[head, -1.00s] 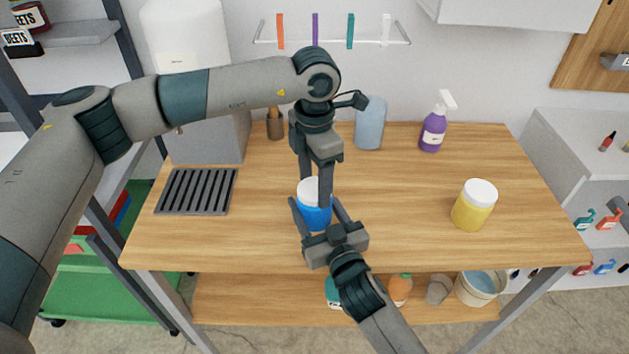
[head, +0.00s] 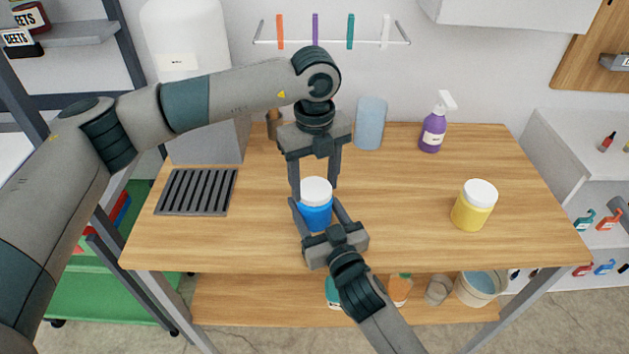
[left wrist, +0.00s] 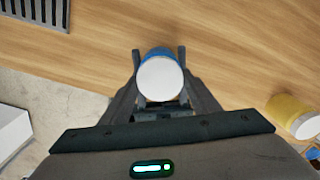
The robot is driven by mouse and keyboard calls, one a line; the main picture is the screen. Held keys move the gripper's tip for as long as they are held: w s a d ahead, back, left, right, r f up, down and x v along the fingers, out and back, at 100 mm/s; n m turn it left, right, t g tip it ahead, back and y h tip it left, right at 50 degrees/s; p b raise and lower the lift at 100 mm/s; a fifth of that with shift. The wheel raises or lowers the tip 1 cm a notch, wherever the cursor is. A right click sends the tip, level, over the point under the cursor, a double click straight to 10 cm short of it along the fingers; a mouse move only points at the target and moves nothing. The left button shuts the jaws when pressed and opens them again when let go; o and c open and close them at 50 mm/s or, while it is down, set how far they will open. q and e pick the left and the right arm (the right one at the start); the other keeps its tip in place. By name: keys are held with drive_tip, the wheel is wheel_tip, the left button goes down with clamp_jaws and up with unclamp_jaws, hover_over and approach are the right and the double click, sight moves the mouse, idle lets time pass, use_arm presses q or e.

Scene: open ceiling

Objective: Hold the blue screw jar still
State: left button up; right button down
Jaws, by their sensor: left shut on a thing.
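The blue screw jar (head: 316,214) stands upright on the wooden table with its white lid (head: 316,189) on top. My left gripper (head: 314,187) points down from above and is shut on the lid, one finger on each side. My right gripper (head: 317,208) comes from the front, low over the table, and is shut around the blue body. In the left wrist view the lid (left wrist: 160,79) faces the camera and hides most of the blue body (left wrist: 158,52). Dark fingers flank the jar there.
A yellow jar (head: 472,207) with a white lid stands to the right. A grey grille (head: 196,191) lies at the left. A purple spray bottle (head: 433,128) and a blue cylinder (head: 370,124) stand at the back. The table between the blue and yellow jars is clear.

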sight(314, 188)
use_arm(q)
drive_tip(key=n, duration=0.3)
drive_tip(key=shift+n, duration=0.4)
drive_tip(key=shift+r, duration=0.5)
drive_tip(key=shift+r, duration=0.65)
drive_tip(key=shift+r, duration=0.1)
idle(0.4)
drive_tip(key=shift+r, duration=1.9)
use_arm(e)
drive_tip(key=c, duration=0.5)
unclamp_jaws()
drive_tip(key=shift+c, duration=0.2)
